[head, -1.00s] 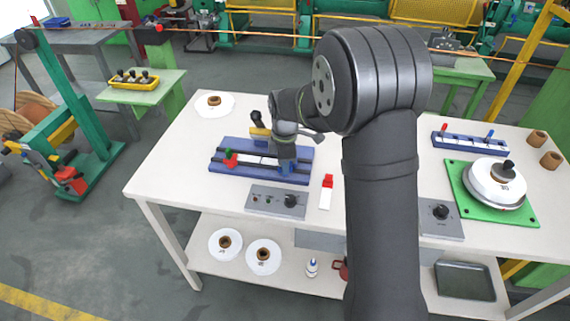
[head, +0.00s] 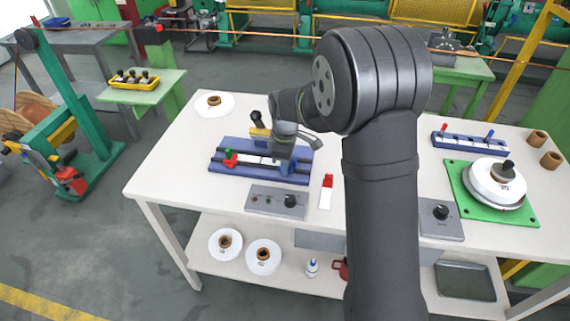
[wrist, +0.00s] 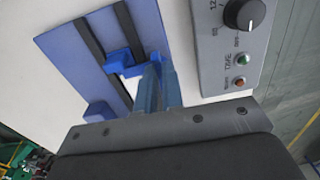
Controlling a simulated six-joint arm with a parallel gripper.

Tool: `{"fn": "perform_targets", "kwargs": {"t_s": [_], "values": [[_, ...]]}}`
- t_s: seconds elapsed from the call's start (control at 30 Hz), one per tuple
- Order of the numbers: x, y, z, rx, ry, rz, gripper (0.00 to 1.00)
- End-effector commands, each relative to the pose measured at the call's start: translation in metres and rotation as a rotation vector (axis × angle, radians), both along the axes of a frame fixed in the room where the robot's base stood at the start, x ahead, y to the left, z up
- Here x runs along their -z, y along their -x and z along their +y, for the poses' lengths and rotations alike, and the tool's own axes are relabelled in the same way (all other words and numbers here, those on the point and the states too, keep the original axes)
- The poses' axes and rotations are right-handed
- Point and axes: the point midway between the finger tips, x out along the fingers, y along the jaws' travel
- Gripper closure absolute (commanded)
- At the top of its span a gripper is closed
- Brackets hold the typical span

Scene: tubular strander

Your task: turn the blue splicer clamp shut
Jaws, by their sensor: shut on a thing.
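The blue splicer (head: 232,169) lies on the white table, with dark rails and a pale strip along it. The blue splicer clamp (wrist: 122,62) sits across the dark rails in the wrist view. My gripper (wrist: 157,70) points at the clamp's right end, its fingertips close together around a small blue part there. The fingers hide part of that end, so how far the clamp is turned is hard to tell. In the head view my gripper (head: 283,158) is over the right half of the splicer and hides the clamp.
A grey control box (head: 276,201) with a black knob stands just in front of the splicer; it is close to my fingers in the wrist view (wrist: 222,50). A red and green clamp (head: 230,158) is at the splicer's left. A red-capped white item (head: 326,192) lies to the right.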

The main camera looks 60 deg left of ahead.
Motion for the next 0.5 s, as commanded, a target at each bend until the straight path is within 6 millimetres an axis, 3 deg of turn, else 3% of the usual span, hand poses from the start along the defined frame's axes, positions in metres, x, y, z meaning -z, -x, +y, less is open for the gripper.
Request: {"fn": "perform_targets", "kwargs": {"t_s": [0.07,0.2,0.5], "values": [[-0.0002,-0.0001,0.0000,0.001,0.000,0.000,1.00],[-0.0002,-0.0001,0.0000,0.001,0.000,0.000,0.71],[-0.0011,-0.0001,0.0001,0.000,0.000,0.000,0.71]]}}
